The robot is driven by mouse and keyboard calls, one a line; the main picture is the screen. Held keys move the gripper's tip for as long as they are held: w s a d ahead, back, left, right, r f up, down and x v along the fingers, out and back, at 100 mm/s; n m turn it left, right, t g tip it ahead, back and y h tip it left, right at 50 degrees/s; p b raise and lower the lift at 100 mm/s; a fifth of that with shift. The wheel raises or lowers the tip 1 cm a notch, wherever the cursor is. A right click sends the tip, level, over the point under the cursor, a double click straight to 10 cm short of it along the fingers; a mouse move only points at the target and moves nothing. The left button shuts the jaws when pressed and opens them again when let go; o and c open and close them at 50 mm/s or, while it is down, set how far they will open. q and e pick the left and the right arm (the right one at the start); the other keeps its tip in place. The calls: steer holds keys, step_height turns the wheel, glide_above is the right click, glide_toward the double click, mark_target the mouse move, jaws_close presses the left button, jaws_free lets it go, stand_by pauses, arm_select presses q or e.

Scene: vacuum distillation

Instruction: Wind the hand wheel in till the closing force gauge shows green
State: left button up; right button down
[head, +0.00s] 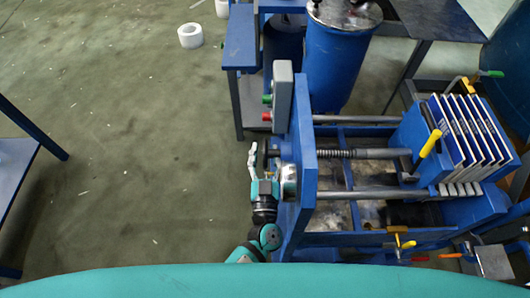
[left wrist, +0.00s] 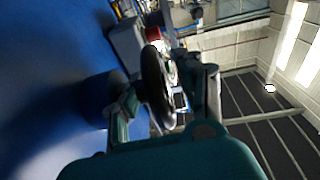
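The hand wheel (left wrist: 154,86) is a dark ring seen nearly edge-on in the left wrist view, at the end plate (head: 302,180) of the blue press. My left gripper (head: 270,160) is at the wheel, left of that plate. In the left wrist view its two fingers (left wrist: 166,88) stand apart, one on each side of the wheel. There is a gap between the wheel and the right finger; contact on the left side is unclear. The closing force gauge's reading cannot be made out in either view. My right gripper is out of view.
A grey box (head: 282,96) with green and red buttons stands just above the wheel. A screw shaft (head: 365,154) leads to a stack of white and blue plates (head: 462,130). A blue drum (head: 335,60) stands behind.

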arm_select(q)
steer(key=s+f, duration=0.1)
steer(key=s, duration=1.1)
steer(key=shift+f, duration=0.35)
steer(key=shift+w, duration=0.1)
